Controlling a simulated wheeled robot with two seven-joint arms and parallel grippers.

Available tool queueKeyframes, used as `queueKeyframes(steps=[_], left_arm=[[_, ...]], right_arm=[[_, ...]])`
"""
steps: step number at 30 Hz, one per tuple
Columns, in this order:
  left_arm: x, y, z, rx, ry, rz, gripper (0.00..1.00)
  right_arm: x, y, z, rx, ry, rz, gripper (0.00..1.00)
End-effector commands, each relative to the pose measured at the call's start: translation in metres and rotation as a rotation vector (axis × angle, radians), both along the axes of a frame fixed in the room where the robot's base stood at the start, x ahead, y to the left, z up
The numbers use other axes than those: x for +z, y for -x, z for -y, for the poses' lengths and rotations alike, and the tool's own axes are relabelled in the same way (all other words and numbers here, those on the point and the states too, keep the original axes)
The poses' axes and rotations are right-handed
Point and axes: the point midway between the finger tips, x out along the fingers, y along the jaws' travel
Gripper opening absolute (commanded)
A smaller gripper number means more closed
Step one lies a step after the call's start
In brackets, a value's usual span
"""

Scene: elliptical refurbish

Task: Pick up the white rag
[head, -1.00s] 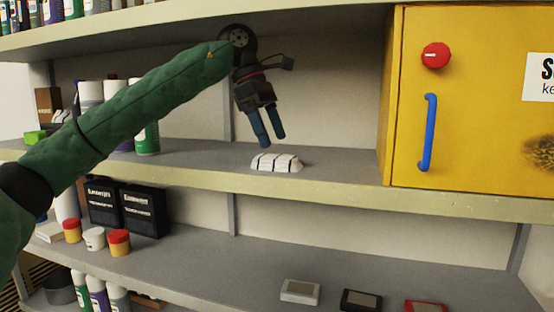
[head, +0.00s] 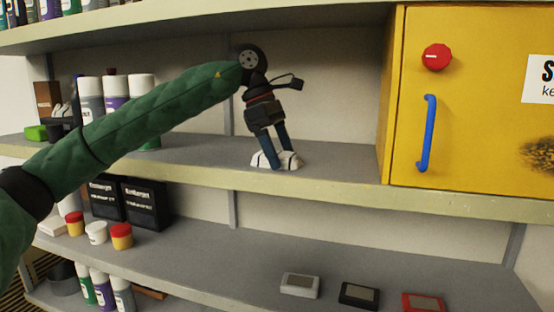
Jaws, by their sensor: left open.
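My right gripper is not in view.
A yellow cabinet (head: 470,100) with a blue handle (head: 427,133) stands right of the rag. Spray cans (head: 141,86) stand at the left, behind my arm. The upper shelf (head: 190,28) overhangs the gripper. Small devices (head: 299,285) lie on the lower shelf.

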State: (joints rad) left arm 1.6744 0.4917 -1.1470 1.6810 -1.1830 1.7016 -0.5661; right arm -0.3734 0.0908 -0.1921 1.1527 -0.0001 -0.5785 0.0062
Motion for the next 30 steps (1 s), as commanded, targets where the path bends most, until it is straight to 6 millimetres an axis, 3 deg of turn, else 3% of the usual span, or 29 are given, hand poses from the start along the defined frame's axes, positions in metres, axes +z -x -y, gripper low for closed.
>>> queueKeyframes(steps=[10,15,18,30], left_arm=[[-0.0028,0.0,0.0,0.0,0.0,0.0,0.86],[-0.0021,0.0,0.0,0.0,0.0,0.0,0.53],[-0.0022,0.0,-0.0001,0.0,0.0,0.0,0.38],[0.003,0.0,-0.0001,0.0,0.0,0.0,0.38]], right_arm=[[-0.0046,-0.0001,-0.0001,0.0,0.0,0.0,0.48],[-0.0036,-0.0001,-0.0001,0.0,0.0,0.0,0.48],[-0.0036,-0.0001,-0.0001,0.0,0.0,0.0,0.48],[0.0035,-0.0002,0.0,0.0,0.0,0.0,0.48]])
